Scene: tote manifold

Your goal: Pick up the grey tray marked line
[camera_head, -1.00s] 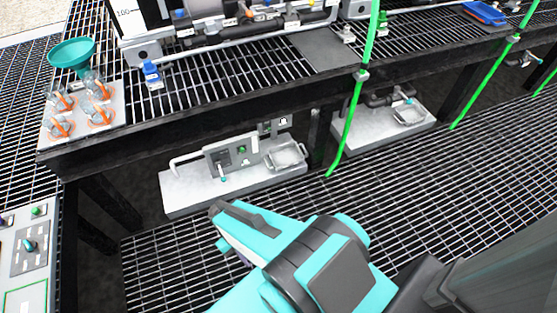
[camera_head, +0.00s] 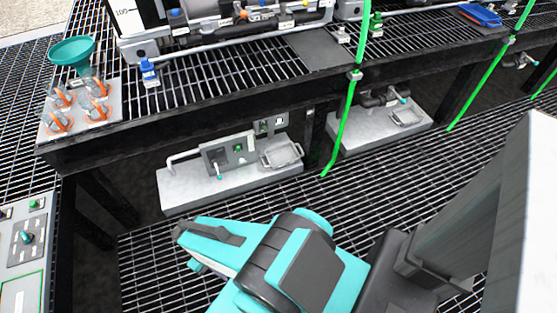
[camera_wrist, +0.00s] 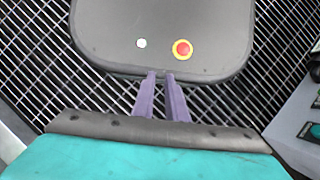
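Two small grey trays show in the head view. One tray (camera_head: 281,153) lies on the right end of a pale base under the bench. The other tray (camera_head: 407,116) lies on a second pale base further right. I cannot read a mark on either, so I cannot tell which is marked line. My gripper's fingers are hidden in the head view behind my teal wrist, which is in front of and below the nearer tray. In the wrist view my gripper (camera_wrist: 161,75) shows two purple fingers with a narrow gap and nothing between them. No tray shows there.
The nearer pale base (camera_head: 190,192) carries a grey panel and a pipe. Green hoses (camera_head: 346,125) hang in front of the bench edge (camera_head: 200,117). A teal funnel (camera_head: 72,51) stands on the bench at left. A control panel (camera_head: 27,240) is at lower left. Grating floor before the bases is clear.

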